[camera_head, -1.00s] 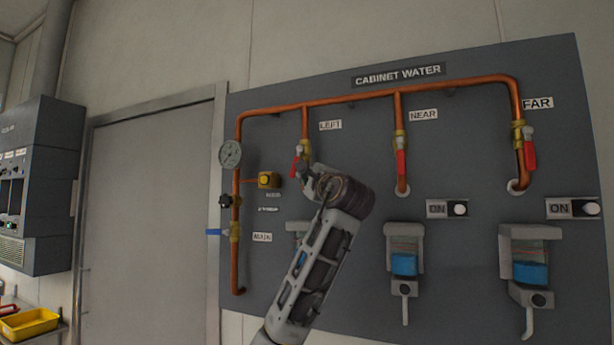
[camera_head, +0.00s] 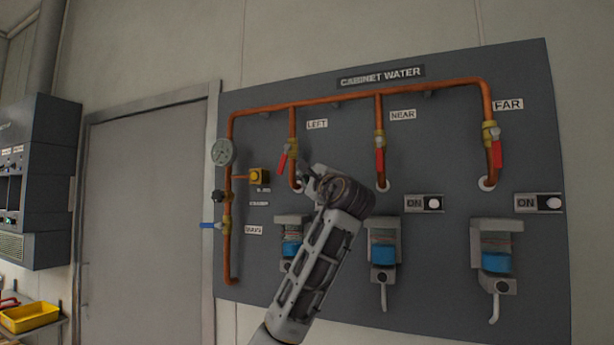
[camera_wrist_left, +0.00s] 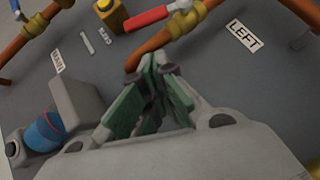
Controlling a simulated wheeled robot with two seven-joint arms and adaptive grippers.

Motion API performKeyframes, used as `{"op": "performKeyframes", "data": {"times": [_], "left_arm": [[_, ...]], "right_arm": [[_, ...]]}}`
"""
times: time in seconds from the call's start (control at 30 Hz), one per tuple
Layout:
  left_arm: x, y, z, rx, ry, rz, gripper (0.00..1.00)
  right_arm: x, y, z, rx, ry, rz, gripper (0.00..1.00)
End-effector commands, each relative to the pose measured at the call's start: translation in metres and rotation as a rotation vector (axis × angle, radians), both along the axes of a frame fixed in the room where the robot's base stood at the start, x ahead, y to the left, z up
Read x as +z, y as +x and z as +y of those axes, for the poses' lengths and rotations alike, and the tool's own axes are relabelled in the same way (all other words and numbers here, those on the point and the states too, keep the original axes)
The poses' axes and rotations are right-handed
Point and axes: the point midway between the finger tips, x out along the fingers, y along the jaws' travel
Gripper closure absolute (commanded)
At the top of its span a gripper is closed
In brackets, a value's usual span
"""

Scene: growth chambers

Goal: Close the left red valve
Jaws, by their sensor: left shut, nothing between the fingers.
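The left red valve's handle (camera_head: 283,160) sits on the copper pipe under the LEFT label (camera_head: 317,124), slanting down and left from its brass body (camera_head: 292,145). In the left wrist view the red handle (camera_wrist_left: 147,18) lies beyond the fingers near the top, beside the LEFT label (camera_wrist_left: 244,37). My left gripper (camera_head: 304,170) is just right of and below the handle, apart from it in the wrist view. Its green-padded fingers (camera_wrist_left: 153,66) are shut and empty, with their tips near the copper pipe. My right gripper is in neither view.
The NEAR (camera_head: 380,160) and FAR (camera_head: 496,153) red handles hang down along their pipes. A gauge (camera_head: 222,152), a yellow button box (camera_head: 259,176) and a blue MAIN handle (camera_head: 207,225) are left. Blue-bowled filter units (camera_head: 383,253) sit below, one partly behind my arm.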

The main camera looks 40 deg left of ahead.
Motion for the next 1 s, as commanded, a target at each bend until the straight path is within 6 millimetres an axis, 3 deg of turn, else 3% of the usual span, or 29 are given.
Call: {"op": "performKeyframes", "data": {"times": [0.27, 0.7, 1.0], "left_arm": [[-0.006, -0.012, -0.019, -0.002, 0.0, 0.0, 1.0], [-0.018, -0.041, -0.064, -0.001, -0.001, 0.0, 1.0], [-0.019, -0.046, -0.071, 0.0, 0.001, 0.001, 1.0]], "right_arm": [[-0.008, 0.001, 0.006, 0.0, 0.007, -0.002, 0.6], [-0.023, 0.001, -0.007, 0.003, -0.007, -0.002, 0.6], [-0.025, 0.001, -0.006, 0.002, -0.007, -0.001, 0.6]]}}
